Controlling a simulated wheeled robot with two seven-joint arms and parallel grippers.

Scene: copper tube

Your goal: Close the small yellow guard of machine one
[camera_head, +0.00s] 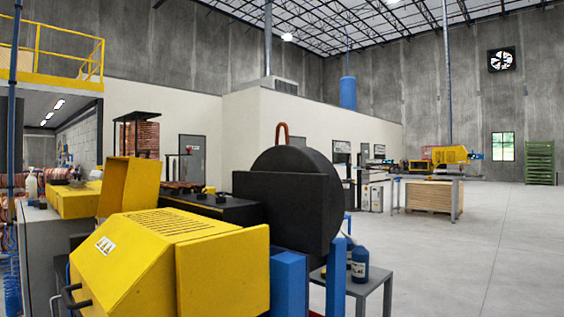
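A small yellow guard (128,186) stands raised on the machine at the left, tilted up beside a yellow housing (75,203). A large yellow vented cover (165,260) with black handles at its left side fills the front and hides the lower part of the small guard's surroundings. Behind and to the right is the machine's black round part (297,195) on blue supports. Neither of my grippers shows in this view.
A yellow railing (60,55) is at upper left. Another yellow machine (450,156) and a wooden crate (432,197) are farther back. The floor at right is clear.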

